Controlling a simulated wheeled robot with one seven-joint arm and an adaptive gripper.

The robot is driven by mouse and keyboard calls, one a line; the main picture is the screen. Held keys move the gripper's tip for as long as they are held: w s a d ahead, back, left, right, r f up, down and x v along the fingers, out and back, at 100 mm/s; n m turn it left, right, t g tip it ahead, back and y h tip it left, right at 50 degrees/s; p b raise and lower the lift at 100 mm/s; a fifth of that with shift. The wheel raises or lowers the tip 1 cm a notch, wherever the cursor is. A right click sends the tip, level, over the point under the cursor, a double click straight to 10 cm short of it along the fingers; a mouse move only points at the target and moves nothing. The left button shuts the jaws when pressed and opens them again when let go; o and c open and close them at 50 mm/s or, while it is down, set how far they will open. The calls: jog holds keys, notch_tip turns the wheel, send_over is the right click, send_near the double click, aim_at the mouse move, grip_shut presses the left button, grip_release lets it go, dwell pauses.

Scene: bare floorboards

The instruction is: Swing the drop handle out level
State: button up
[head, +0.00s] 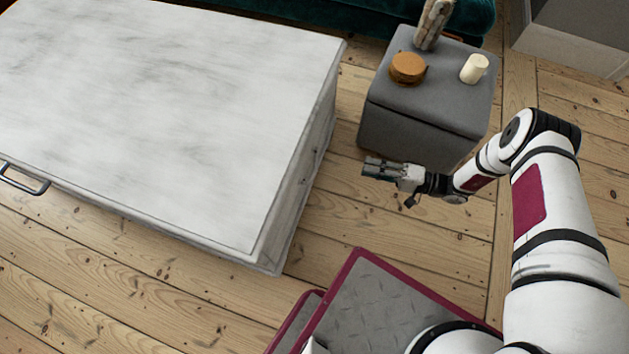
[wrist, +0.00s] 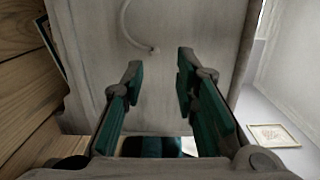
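The drop handle is a thin, pale, curved bar (wrist: 127,30) on the end panel of a white, grey-streaked chest (head: 170,100). In the wrist view it shows at the upper middle, beyond my fingertips, its lower end near the gap between them. It seems to hang against the panel, but its exact angle is hard to tell. In the head view that end panel is seen steeply and the handle is too small to make out clearly. My gripper (head: 372,168), also in the wrist view (wrist: 157,68), is open and empty, pointing at the panel and apart from it.
A grey padded stool (head: 425,115) stands behind my gripper, bearing a round brown box (head: 407,67), a cream candle (head: 474,68) and a wooden piece (head: 433,24). A dark bar handle (head: 22,181) is on the chest's front. Bare floorboards (head: 335,215) lie between chest and arm.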

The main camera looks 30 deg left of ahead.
jog(key=s+f+t+b, duration=0.1)
jog(key=s+f+b, duration=0.1)
jog(key=s+f, duration=0.35)
jog(key=w+b+x, duration=0.2)
jog(key=b+x, duration=0.1)
jog(key=x, duration=1.1)
jog(key=shift+a+f+m+y, duration=0.2)
jog(key=shift+f+m+y, duration=0.1)
jog(key=shift+f+y, duration=0.1)
jog(key=shift+r, duration=0.1)
grip_shut()
